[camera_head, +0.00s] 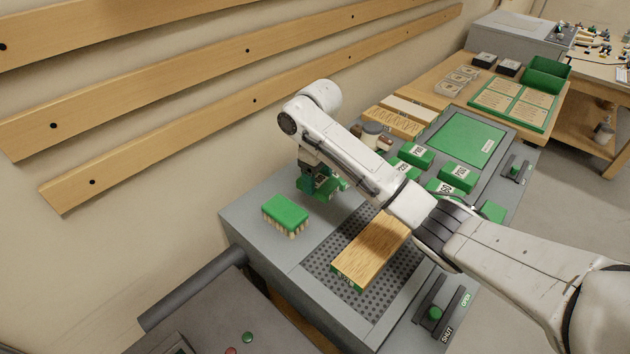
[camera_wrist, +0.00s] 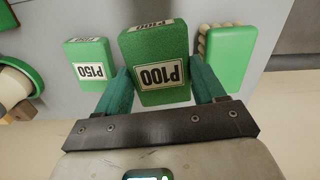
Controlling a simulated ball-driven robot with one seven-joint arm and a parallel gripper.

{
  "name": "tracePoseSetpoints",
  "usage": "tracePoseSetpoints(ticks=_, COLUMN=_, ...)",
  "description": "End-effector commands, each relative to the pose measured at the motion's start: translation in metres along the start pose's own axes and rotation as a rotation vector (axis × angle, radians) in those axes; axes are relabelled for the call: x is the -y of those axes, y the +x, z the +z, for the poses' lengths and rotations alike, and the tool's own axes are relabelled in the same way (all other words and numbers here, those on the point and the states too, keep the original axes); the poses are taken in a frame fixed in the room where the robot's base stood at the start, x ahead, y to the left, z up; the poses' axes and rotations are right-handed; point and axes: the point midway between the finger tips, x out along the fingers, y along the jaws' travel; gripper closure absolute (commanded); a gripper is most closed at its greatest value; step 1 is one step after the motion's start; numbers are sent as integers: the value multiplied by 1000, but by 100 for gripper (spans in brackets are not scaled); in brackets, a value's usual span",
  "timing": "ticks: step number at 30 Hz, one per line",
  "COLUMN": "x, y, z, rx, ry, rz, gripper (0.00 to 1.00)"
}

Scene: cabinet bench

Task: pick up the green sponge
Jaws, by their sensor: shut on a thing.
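A green sponge block with a white P100 label (camera_wrist: 157,45) sits between the two teal fingers of my gripper (camera_wrist: 163,88) in the wrist view. The fingers press on its two sides, so my gripper is shut on it. In the head view my gripper (camera_head: 320,186) hangs over the grey bench top, between the green-topped brush and the back row of blocks. The sponge is mostly hidden there by the fingers and wrist. I cannot tell how far it is above the surface.
The green-topped brush (camera_head: 285,213) stands left of my gripper, on the grey bench (camera_head: 260,252). A wooden-topped block (camera_head: 372,250) lies on the perforated panel (camera_head: 330,290). Several labelled green blocks (camera_head: 416,155) lie beyond my arm. A P150 block (camera_wrist: 88,65) lies beside the held sponge.

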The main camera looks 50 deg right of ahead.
Motion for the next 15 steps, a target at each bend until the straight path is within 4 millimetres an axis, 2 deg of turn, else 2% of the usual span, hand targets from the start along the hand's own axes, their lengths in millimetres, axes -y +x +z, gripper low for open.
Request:
tracePoseSetpoints(ticks=6, x=13, y=-36, z=24, rx=-1, ry=2, rz=1, gripper=60)
tracePoseSetpoints(ticks=15, x=40, y=-56, z=64, rx=-1, ry=2, rz=1, gripper=60)
